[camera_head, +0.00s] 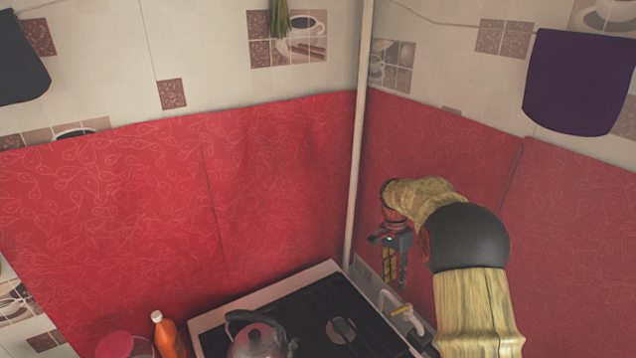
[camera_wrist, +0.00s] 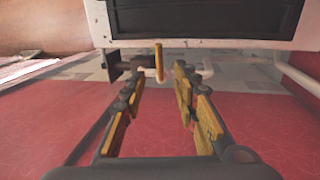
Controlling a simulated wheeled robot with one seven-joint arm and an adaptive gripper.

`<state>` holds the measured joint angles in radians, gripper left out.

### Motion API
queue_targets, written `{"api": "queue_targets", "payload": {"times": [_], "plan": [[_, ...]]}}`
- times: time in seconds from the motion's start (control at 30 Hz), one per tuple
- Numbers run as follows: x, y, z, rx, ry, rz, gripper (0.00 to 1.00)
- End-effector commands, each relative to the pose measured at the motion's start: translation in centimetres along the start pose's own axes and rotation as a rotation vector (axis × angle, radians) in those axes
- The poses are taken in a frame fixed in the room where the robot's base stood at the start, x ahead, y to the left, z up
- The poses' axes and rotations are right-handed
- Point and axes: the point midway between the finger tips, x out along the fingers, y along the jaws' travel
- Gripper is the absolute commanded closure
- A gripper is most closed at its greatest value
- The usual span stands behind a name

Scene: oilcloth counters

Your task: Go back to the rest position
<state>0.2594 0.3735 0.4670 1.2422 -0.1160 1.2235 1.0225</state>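My gripper (camera_head: 394,268) hangs from my raised arm near the corner, in front of the red wall covering on the right. In the wrist view my gripper (camera_wrist: 160,85) shows its two yellow-padded fingers spread apart, with a clear gap between them. Nothing is held between the fingers. Past the fingertips, a small yellow piece (camera_wrist: 159,62) stands near a white pipe-like bar; it is beyond the gap and I cannot tell exactly what it is.
A stove (camera_head: 315,310) stands in the corner with a kettle (camera_head: 257,340) on it. An orange bottle (camera_head: 168,335) and a red-lidded jar (camera_head: 116,345) stand left of it. A white faucet-like pipe (camera_head: 400,312) is below my gripper. A dark purple cloth (camera_head: 578,82) hangs at right.

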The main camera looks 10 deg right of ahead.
Motion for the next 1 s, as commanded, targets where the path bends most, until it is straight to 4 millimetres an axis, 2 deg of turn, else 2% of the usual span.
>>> {"api": "queue_targets", "payload": {"times": [0.2, 0.27, 0.4, 0.5, 0.63, 0.77, 1.0], "plan": [[0.0, -0.4, -0.2, -0.110, 0.008, -0.015, 0.70], [0.6, -0.4, 0.0, -0.168, 0.006, -0.017, 0.70], [2.9, 1.0, 1.6, -0.320, -0.021, -0.005, 0.70], [2.9, 2.4, 2.9, -0.417, -0.025, -0.014, 0.70], [1.7, 4.3, 5.1, -0.540, -0.015, -0.039, 0.70], [-0.4, 6.8, 7.9, -0.668, 0.014, -0.074, 0.70], [-4.4, 12.2, 13.8, -0.890, 0.108, -0.155, 0.70]]}}
